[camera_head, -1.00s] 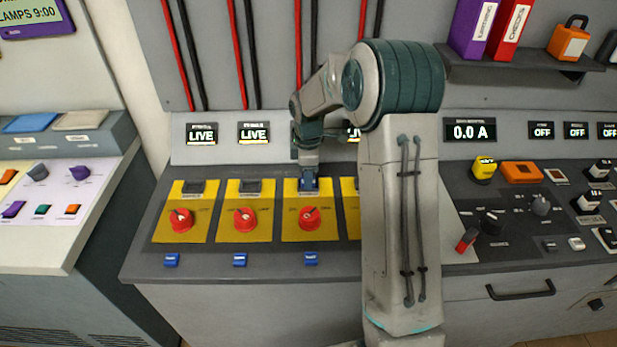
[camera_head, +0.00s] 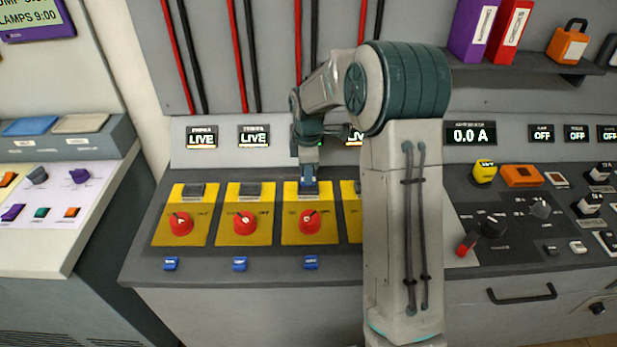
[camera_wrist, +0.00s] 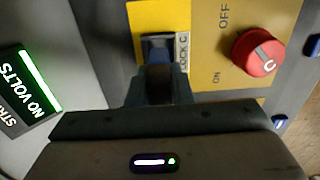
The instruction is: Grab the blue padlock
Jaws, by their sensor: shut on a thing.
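My gripper (camera_head: 309,172) is at the third yellow panel from the left, just above the dark lock slot (camera_head: 308,187) at its top edge. The blue padlock (camera_wrist: 156,50) shows in the wrist view as a small dark-blue patch at the fingertips, beside the "LOCK C" lettering. My gripper (camera_wrist: 160,82) is shut on it, and the fingers hide most of it. In the head view a bit of blue shows at the fingertips. I cannot tell whether the padlock still touches the slot.
Red knobs (camera_head: 310,221) sit on the yellow panels, with small blue tags (camera_head: 311,262) along the console's front edge. Displays (camera_head: 254,136) read LIVE; one in the wrist view (camera_wrist: 36,92) reads NO VOLTS. A shelf with binders (camera_head: 512,30) is at upper right.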

